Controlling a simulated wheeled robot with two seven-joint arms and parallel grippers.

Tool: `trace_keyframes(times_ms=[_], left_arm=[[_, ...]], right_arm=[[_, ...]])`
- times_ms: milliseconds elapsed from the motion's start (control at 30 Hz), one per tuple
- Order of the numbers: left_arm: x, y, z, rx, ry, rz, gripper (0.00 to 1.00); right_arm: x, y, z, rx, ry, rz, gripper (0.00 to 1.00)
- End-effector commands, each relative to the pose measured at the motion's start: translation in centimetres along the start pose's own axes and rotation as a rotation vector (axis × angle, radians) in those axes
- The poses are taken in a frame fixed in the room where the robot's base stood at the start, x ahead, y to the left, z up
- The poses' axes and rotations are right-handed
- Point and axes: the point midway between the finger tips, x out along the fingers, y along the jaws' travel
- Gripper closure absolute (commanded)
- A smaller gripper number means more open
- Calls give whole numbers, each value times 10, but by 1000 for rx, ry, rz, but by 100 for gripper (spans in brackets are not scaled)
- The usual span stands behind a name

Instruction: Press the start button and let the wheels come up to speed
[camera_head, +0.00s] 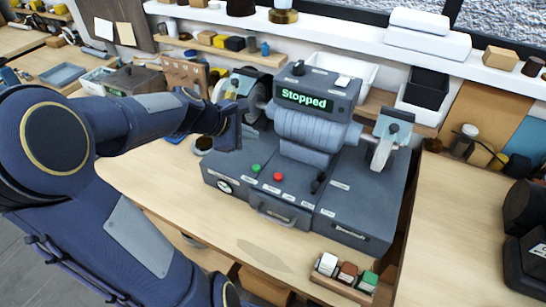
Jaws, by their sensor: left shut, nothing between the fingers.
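The grinding machine (370,205) is a dark grey unit on the wooden bench, with a wheel on each side of its ribbed motor. Its display (303,100) reads "Stopped" in green letters. The green button (256,168) is on the front panel, left of the red button (278,177). The left wheel (254,104) is partly hidden by my arm; the right wheel (383,151) sits below a clear shield. My left gripper (234,137) is shut and empty, above the machine's left part, up and left of the green button and apart from it. My right gripper is out of view.
A small wooden tray (341,287) with several coloured blocks sits at the bench's front edge. White and black bins (425,92) stand behind the machine.

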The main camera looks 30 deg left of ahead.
Motion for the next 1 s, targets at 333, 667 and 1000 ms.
trace_keyframes(times_ms=[333, 667, 1000], left_arm=[[0, 1, -1, -9, 1, 2, 100], [12, -8, -10, -8, 1, 2, 100], [46, -33, -35, -8, 1, 1, 100]], right_arm=[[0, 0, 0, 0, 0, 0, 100], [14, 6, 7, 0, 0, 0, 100], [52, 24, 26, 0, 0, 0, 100]])
